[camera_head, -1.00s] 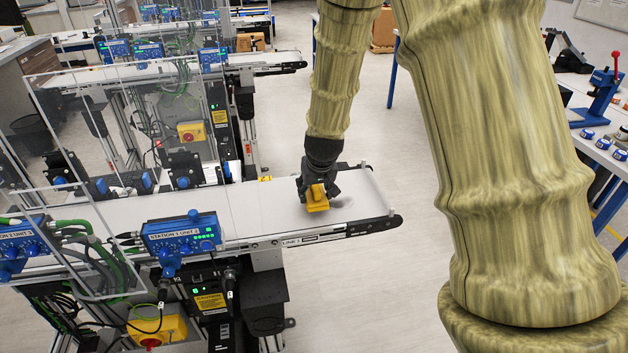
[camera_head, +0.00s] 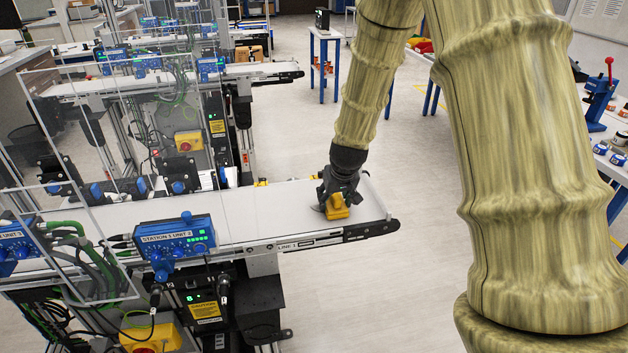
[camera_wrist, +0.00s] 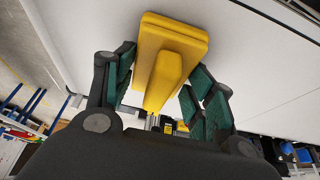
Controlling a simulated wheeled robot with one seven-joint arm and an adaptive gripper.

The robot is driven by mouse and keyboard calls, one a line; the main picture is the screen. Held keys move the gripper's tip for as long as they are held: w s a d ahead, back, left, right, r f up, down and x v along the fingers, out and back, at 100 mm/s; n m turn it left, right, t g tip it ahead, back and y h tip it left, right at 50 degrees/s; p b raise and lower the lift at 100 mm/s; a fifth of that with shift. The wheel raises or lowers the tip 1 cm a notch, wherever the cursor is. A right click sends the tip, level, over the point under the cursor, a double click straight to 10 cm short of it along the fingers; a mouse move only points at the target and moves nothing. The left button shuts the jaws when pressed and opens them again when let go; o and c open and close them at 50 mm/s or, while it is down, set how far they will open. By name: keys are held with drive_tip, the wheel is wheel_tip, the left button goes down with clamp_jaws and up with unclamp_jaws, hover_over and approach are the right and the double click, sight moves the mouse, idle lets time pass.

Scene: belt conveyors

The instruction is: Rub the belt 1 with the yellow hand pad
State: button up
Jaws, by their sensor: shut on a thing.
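The yellow hand pad (camera_head: 338,207) is in my gripper (camera_head: 338,192), low over the white surface of the near belt (camera_head: 262,208), close to its right end. The belt's side carries a "LINE 1" label. In the wrist view the pad (camera_wrist: 172,48) shows its yellow handle between the two green-lined fingers of my gripper (camera_wrist: 160,85), with its wider base towards the belt (camera_wrist: 75,25). My gripper is shut on the handle. I cannot tell for sure whether the pad's underside touches the belt.
A blue control box (camera_head: 176,238) labelled Station 1 stands at the belt's front edge. Clear panels (camera_head: 110,130) and motor units rise at the left. A second conveyor (camera_head: 265,72) lies behind. A table with jars (camera_head: 618,150) is at the right. The floor right of the belt is free.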

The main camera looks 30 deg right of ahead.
drive_tip(key=shift+s+d, duration=0.2)
drive_tip(key=shift+d, duration=0.55)
drive_tip(key=shift+s+d, duration=0.15)
drive_tip(key=shift+d, duration=0.6)
drive_tip(key=shift+s+d+f+b, duration=0.1)
drive_tip(key=shift+d+b, duration=0.05)
drive_tip(key=shift+d, duration=0.25)
drive_tip(key=shift+s+d+f+b, duration=0.1)
drive_tip(key=shift+d+b, duration=0.05)
drive_tip(key=shift+d, duration=0.2)
drive_tip(key=shift+r, duration=0.1)
drive_tip(key=a, duration=0.2)
drive_tip(key=shift+w+a+r, duration=0.15)
drive_tip(key=shift+w+a, duration=0.3)
drive_tip(key=shift+a, duration=0.5)
drive_tip(key=shift+w+a+p, duration=0.25)
drive_tip(key=shift+w+a, duration=0.05)
drive_tip(key=shift+a, duration=0.95)
drive_tip(key=shift+w+a+p, duration=0.3)
drive_tip(key=shift+a, duration=0.9)
drive_tip(key=shift+w+a+p, duration=0.25)
drive_tip(key=shift+w+a, duration=0.05)
drive_tip(key=shift+a, duration=0.95)
wheel_tip(320, 180, up, 4)
drive_tip(key=p, duration=0.2)
drive_tip(key=shift+s+d+r+p, duration=0.1)
drive_tip(key=shift+p, duration=0.3)
drive_tip(key=shift+r+p, duration=1.5)
drive_tip(key=shift+r, duration=0.4)
